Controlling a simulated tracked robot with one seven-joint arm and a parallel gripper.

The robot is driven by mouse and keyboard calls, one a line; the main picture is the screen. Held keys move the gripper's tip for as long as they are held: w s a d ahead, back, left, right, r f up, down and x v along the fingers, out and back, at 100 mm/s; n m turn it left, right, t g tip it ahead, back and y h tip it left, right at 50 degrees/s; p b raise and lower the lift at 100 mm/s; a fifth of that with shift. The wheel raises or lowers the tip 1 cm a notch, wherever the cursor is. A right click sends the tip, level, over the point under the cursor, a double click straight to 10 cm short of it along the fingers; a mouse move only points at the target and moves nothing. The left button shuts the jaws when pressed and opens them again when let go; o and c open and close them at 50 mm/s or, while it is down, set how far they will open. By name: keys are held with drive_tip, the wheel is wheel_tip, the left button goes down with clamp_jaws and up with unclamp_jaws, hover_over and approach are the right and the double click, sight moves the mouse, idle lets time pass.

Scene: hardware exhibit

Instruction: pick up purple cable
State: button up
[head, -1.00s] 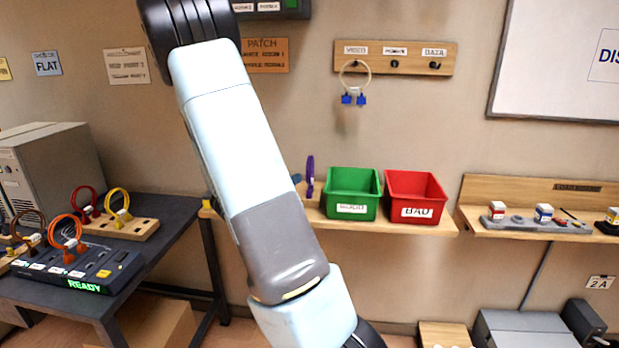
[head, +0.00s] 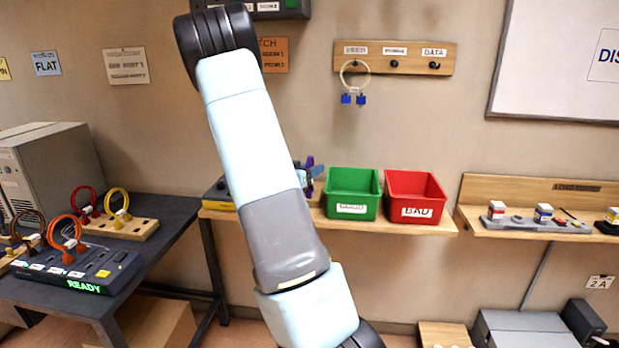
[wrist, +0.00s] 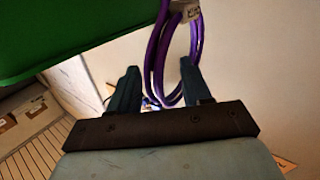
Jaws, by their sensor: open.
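The purple cable (wrist: 156,55) hangs in loops in the wrist view, with a pale connector or tag (wrist: 186,10) at its top. My gripper (wrist: 160,84) is open, and the lower part of the loops lies between its two fingers or just beyond them; I cannot tell the exact depth. In the head view only a bit of the purple cable (head: 309,162) shows on the wooden shelf, left of the green bin. My gripper (head: 314,170) shows there as a small blue-grey tip beside it, mostly hidden behind my arm.
The green bin (head: 352,208) stands close right of the cable and fills the upper left of the wrist view (wrist: 60,40). A red bin (head: 415,213) stands beside it on the shelf (head: 390,227). A dark table (head: 165,240) with other cables is at left.

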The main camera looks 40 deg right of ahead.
drive_tip(key=shift+d, duration=0.2)
clamp_jaws()
idle(0.3)
